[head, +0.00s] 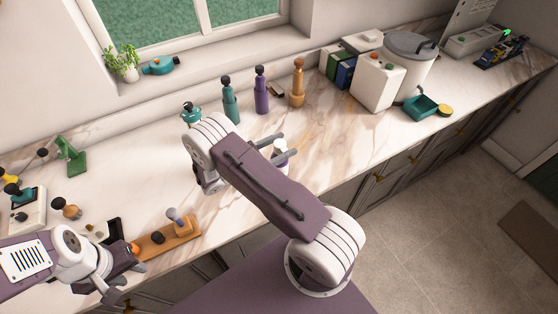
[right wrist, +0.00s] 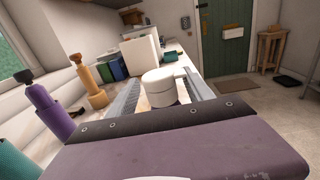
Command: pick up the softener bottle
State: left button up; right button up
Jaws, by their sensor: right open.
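A small white-topped bottle (head: 280,146), which I take to be the softener bottle, stands on the marble counter near its front edge. My right gripper (head: 284,150) is open around it, one finger on each side. In the right wrist view the bottle's round white top (right wrist: 159,84) shows between the two spread fingers (right wrist: 162,92), with gaps beside it; its lower part is hidden by the gripper body. My left gripper (head: 136,257) is low over the counter at the left, by a wooden board (head: 165,240); its jaw opening is unclear.
Teal (head: 230,102), purple (head: 262,92) and tan (head: 297,84) bottles stand behind, by the wall. Bare counter (head: 335,140) lies right of the bottle.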

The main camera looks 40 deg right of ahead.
jog(key=shift+s+d, duration=0.25)
jog(key=shift+d, duration=0.8)
jog(key=shift+w, duration=0.1)
grip_shut()
jog(key=shift+r, duration=0.1)
dwell(0.3)
